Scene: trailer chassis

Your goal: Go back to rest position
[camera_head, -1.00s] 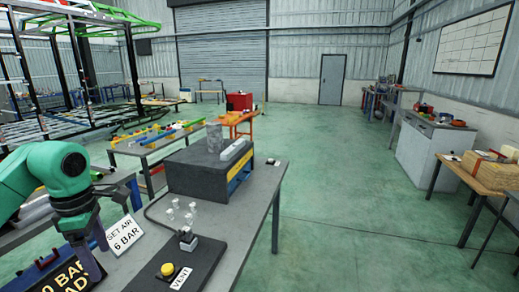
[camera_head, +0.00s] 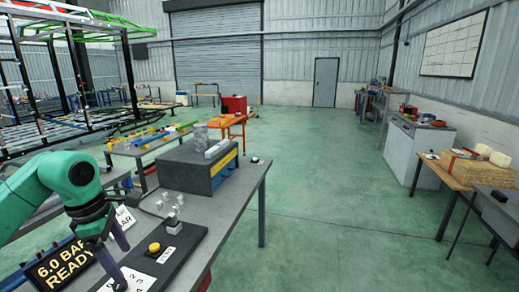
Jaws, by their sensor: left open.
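My left gripper (camera_head: 112,250) is in the lower left of the head view, on its green arm. It is open, with its fingers pointing down over the near end of the grey bench (camera_head: 228,208). Nothing shows between the fingers. A black display (camera_head: 60,264) reading "6.0 BAR READY" is beside and partly behind it. A white sign ending in "BAR" (camera_head: 124,217) is partly hidden by the gripper. A dark panel with a yellow button (camera_head: 155,247) lies just right of the fingers. My right gripper is not in view.
A dark grey box (camera_head: 185,168) with a clear cylinder (camera_head: 200,138) stands at the bench's far end. Small clear fittings (camera_head: 172,205) sit before it. Open green floor (camera_head: 330,220) lies to the right. A wooden table (camera_head: 462,170) stands at far right.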

